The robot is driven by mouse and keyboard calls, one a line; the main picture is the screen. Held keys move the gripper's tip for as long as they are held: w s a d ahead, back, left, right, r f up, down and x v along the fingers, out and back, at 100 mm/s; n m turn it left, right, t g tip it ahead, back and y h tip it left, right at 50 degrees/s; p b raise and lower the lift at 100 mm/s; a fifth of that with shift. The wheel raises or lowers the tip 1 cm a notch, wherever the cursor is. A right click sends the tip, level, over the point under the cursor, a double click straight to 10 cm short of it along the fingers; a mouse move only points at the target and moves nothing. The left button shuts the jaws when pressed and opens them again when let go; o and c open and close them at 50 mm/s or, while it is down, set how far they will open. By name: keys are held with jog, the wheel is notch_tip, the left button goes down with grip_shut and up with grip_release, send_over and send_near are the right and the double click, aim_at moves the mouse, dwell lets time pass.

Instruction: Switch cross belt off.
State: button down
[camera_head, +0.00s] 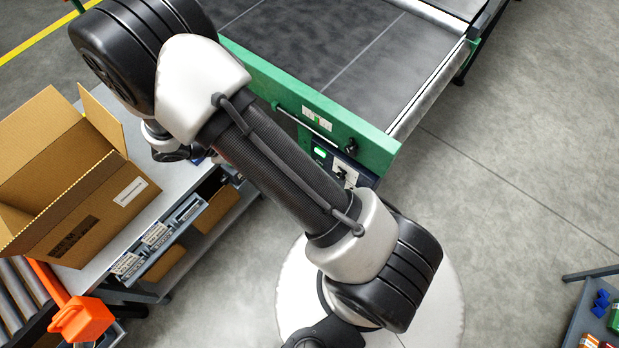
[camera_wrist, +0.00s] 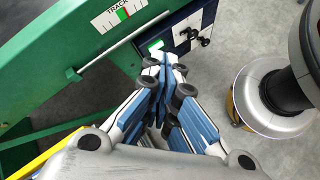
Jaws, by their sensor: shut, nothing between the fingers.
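The dark blue control panel (camera_head: 335,163) sits at the end of the green machine frame, partly hidden by my arm. It carries a lit green indicator (camera_head: 320,152), a black knob (camera_head: 351,147) and a white plate with a dark switch (camera_head: 345,176). In the wrist view the panel (camera_wrist: 181,22) shows the lit green indicator (camera_wrist: 156,46) and black knobs (camera_wrist: 192,33). I cannot read which control is the cross belt's. My gripper (camera_wrist: 164,66) is shut and empty, its fingertips in front of the panel's lower left in that picture; contact cannot be told.
The green frame (camera_head: 270,80) and a thin rail run beside the dark belt (camera_head: 330,45). An open cardboard box (camera_head: 100,205) stands on a grey bench at left, near an orange part (camera_head: 82,318). Clear floor lies to the right, with a small table (camera_head: 575,325) at the edge.

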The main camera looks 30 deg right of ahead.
jog(key=s+d+r+m+y, duration=0.1)
jog(key=s+r+m+y, duration=0.15)
jog(key=r, duration=0.65)
jog(key=s+d+r+m+y, duration=0.15)
jog(key=s+r+m, duration=0.25)
jog(key=r, duration=0.4)
jog(key=s+a+r+m+t+y, duration=0.3)
jog(key=s+r+m+t+y, duration=0.2)
jog(key=s+r, duration=0.5)
jog(key=shift+s+a+y, duration=0.15)
jog(key=shift+s+y, duration=0.25)
jog(key=shift+s, duration=0.6)
jog(key=shift+m, duration=0.25)
